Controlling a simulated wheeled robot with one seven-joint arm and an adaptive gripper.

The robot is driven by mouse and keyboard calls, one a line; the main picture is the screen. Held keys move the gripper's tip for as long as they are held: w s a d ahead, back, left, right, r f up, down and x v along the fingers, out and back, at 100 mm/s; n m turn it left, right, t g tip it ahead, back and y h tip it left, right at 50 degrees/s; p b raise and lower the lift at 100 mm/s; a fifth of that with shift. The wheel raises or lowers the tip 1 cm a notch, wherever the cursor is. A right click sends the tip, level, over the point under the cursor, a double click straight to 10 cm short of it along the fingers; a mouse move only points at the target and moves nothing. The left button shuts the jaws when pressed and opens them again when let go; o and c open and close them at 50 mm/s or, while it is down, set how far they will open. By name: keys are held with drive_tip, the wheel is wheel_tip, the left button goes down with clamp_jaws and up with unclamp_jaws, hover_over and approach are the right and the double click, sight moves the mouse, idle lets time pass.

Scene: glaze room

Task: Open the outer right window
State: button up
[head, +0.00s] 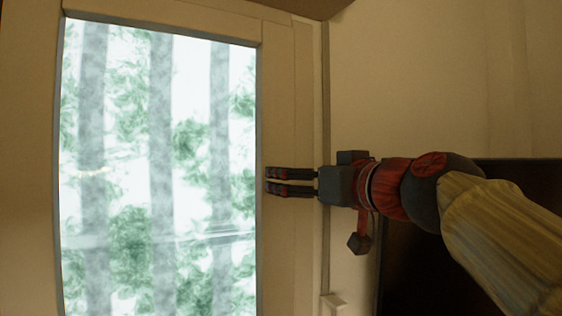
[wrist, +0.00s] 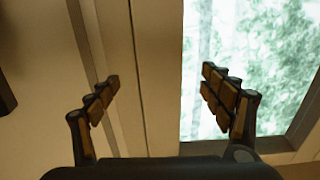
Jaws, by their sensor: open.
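The window (head: 158,170) fills the left of the head view, with a large pane showing blurred trees and a pale frame. Its right frame strip (head: 280,95) runs upright beside the pane. The window looks shut, flush in its surround. My gripper (head: 268,181) points left at this strip, near the pane's right edge. In the wrist view my gripper (wrist: 160,88) is open and empty, fingers wide apart. The frame strip (wrist: 158,45) lies beyond the gap between the fingers, and the pane (wrist: 250,65) shows behind the right finger. I cannot tell whether the fingers touch the frame. No handle is clearly visible.
A plain wall (head: 420,90) lies to the right of the window. A small pale block (head: 334,304) sits low by the surround. A large dark panel (head: 420,270) is at lower right, behind my arm. A dark object (wrist: 5,95) shows at the wrist view's left edge.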

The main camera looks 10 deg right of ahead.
drive_tip(key=p+x, duration=0.2)
drive_tip(key=x, duration=0.5)
drive_tip(key=shift+w, duration=0.35)
drive_tip(key=c, duration=0.4)
drive_tip(key=shift+r, duration=0.1)
drive_tip(key=c, duration=1.3)
